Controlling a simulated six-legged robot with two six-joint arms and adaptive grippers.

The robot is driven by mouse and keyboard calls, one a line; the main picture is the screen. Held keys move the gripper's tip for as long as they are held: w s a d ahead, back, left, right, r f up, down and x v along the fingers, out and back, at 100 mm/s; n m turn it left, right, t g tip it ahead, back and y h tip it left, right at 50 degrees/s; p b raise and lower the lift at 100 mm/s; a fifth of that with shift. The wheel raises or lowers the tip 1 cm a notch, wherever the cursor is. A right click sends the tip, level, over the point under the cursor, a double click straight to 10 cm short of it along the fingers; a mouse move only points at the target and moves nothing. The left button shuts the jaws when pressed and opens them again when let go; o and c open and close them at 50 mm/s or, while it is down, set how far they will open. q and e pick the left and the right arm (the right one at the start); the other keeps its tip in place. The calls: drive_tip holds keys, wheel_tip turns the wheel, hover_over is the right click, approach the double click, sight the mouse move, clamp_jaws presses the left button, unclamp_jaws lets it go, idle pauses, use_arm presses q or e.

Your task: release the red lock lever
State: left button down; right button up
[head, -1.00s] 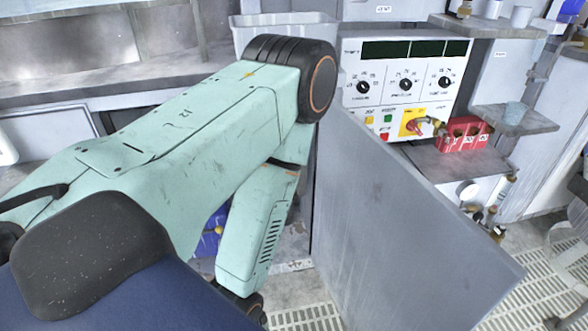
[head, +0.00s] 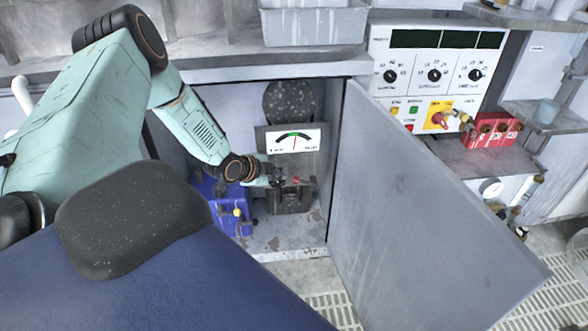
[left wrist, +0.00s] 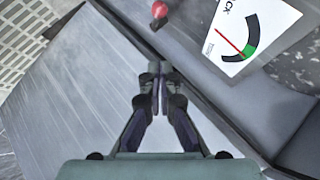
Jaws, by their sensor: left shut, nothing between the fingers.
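The red knob of the lock lever (head: 296,180) shows small in the head view, on the dark unit inside the open cabinet, below a white gauge plate (head: 294,141). In the left wrist view the red knob (left wrist: 159,10) is at the top edge, on a dark stem, beside the gauge plate (left wrist: 250,32) with its green band and red needle. My left gripper (head: 281,181) reaches into the cabinet just left of the knob. In the left wrist view its fingertips (left wrist: 156,76) are together and empty, apart from the knob. My right gripper is not in view.
The cabinet door (head: 415,205) stands open to the right. A dark round speckled part (head: 289,101) is above the gauge. A control panel (head: 436,78) and red box (head: 490,131) are farther right.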

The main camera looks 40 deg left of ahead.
use_arm(q)
drive_tip(key=m, duration=0.1)
drive_tip(key=b, duration=1)
approach(302, 181)
drive_tip(key=w+d+f, duration=0.1)
drive_tip(key=w+f, duration=0.1)
drive_tip(key=w, duration=0.1)
drive_tip(key=shift+w+a+f+b, duration=0.3)
drive_tip(key=shift+a+f, duration=0.05)
drive_tip(key=shift+a, duration=0.1)
